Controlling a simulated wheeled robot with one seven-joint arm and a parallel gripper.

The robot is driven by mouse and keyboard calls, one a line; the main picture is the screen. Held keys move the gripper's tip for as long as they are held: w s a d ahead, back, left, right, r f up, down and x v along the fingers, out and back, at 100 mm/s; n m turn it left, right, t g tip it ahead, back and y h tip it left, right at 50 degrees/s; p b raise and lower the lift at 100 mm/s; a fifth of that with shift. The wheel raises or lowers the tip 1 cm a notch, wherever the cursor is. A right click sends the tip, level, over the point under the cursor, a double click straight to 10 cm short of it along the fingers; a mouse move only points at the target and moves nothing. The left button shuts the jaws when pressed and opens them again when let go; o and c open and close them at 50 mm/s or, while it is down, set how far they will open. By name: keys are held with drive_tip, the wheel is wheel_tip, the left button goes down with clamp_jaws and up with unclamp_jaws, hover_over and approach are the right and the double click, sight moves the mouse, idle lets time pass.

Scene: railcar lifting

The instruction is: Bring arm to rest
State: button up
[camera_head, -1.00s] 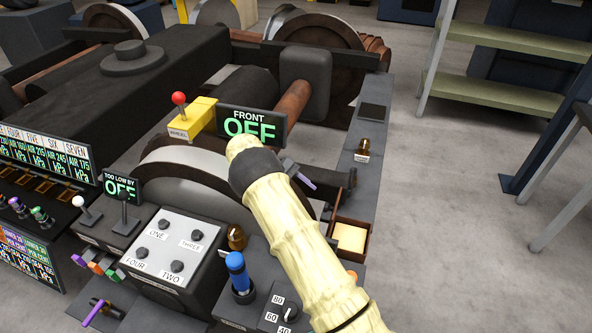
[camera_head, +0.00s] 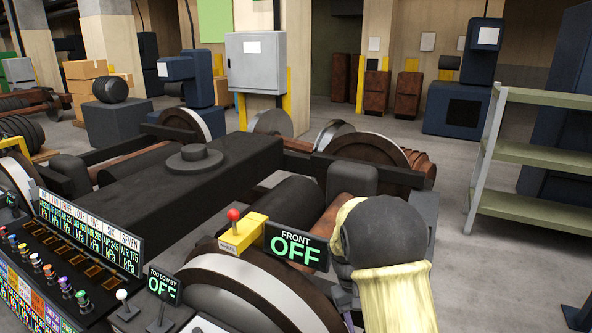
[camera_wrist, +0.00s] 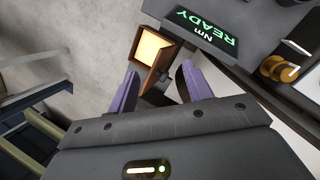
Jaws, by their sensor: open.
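My gripper shows in the wrist view (camera_wrist: 158,90), with two purple fingers spread apart and nothing between them. Below the fingers in that view is the dark gripper body. Past the fingertips is a small brown open tray (camera_wrist: 139,64) with a pale yellow inside. In the head view my arm, a pale yellow link with a dark grey joint, rises at the lower right beside the FRONT OFF display (camera_head: 296,246).
A yellow box with a red-knobbed lever (camera_head: 241,233) stands left of the display. A READY screen (camera_wrist: 205,30) and a brass knob (camera_wrist: 279,69) lie near the gripper. Green shelving (camera_head: 535,155) stands at right. Grey floor (camera_head: 455,262) is clear between.

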drive_tip(key=s+r+m+t+y+p, duration=0.1)
drive_tip(key=s+r+t+p, duration=0.1)
drive_tip(key=s+r, duration=0.3)
drive_tip(key=s+r+m+t+y+p, duration=0.1)
drive_tip(key=s+r, duration=0.4)
drive_tip(key=s, duration=0.6)
drive_tip(key=shift+a+r+t+y+p, duration=0.15)
drive_tip(key=shift+a+t+y+p, duration=0.35)
drive_tip(key=shift+t+p, duration=0.35)
drive_tip(key=shift+s, duration=0.1)
drive_tip(key=shift+c, duration=0.4)
drive_tip(key=shift+c, duration=1.1)
drive_tip(key=shift+d, duration=0.1)
